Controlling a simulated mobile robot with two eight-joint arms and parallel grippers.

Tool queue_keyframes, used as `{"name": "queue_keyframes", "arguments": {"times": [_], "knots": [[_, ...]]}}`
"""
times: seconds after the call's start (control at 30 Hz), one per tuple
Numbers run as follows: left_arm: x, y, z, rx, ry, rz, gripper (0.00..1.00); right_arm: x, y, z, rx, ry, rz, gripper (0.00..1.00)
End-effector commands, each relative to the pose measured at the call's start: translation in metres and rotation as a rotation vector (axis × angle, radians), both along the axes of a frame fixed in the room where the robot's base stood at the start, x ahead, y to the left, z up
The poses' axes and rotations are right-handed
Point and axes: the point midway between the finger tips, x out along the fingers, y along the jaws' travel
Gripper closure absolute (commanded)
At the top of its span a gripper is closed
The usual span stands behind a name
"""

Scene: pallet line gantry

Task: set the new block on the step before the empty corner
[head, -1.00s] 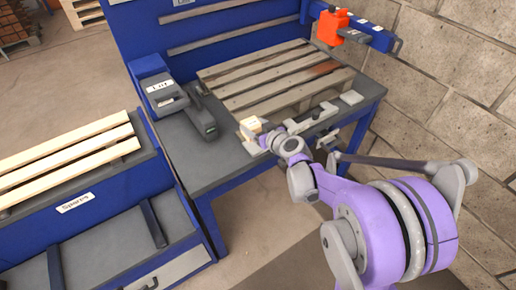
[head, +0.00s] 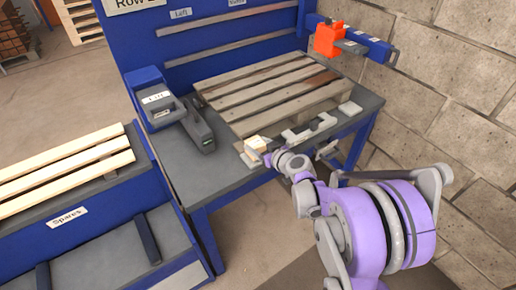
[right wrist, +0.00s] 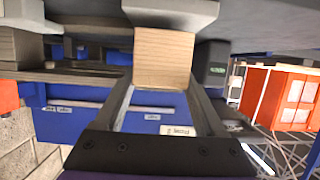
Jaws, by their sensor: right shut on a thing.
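My right gripper (head: 266,151) is shut on a small pale wooden block (head: 256,144). The right wrist view shows the block (right wrist: 165,58) between the two fingers. In the head view it is over the leftmost light-grey step (head: 250,160) at the table's front edge, before the pallet's near left corner. The right wrist view shows a grey piece (right wrist: 170,12) right against the block's upper edge in the picture; I cannot tell whether they touch. The grey slatted pallet (head: 265,87) lies behind on the table. The space under its near corner is hard to see. My left gripper is out of view.
Other grey pieces (head: 298,136) line the front edge to the right. A dark handheld tool (head: 199,130) and a labelled device (head: 157,100) stand left of the pallet. An orange unit (head: 327,41) hangs from a blue beam. The spares bench (head: 95,215) is at left.

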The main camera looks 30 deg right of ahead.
Motion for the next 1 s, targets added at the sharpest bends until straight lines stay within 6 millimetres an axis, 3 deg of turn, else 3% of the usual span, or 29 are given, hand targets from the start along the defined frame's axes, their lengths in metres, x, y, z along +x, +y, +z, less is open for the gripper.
{"name": "queue_keyframes", "arguments": {"times": [0.07,0.4,0.43,0.57,0.87,1.0], "knots": [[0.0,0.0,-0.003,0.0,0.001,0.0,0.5,0.0,0.0,-0.01,0.0,0.0,0.0,0.86],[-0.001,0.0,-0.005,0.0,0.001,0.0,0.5,0.0,0.0,-0.013,0.0,0.0,0.0,0.86],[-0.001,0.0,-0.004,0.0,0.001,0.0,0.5,0.0,0.0,-0.012,0.0,0.0,0.0,0.23],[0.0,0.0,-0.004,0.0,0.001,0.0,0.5,0.0,0.0,-0.012,0.0,0.0,0.0,0.0],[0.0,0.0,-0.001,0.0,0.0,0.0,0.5,-0.001,0.0,-0.008,0.0,0.0,0.0,0.0],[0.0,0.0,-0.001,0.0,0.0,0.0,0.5,-0.018,-0.002,-0.002,0.0,0.0,-0.003,0.0]]}}
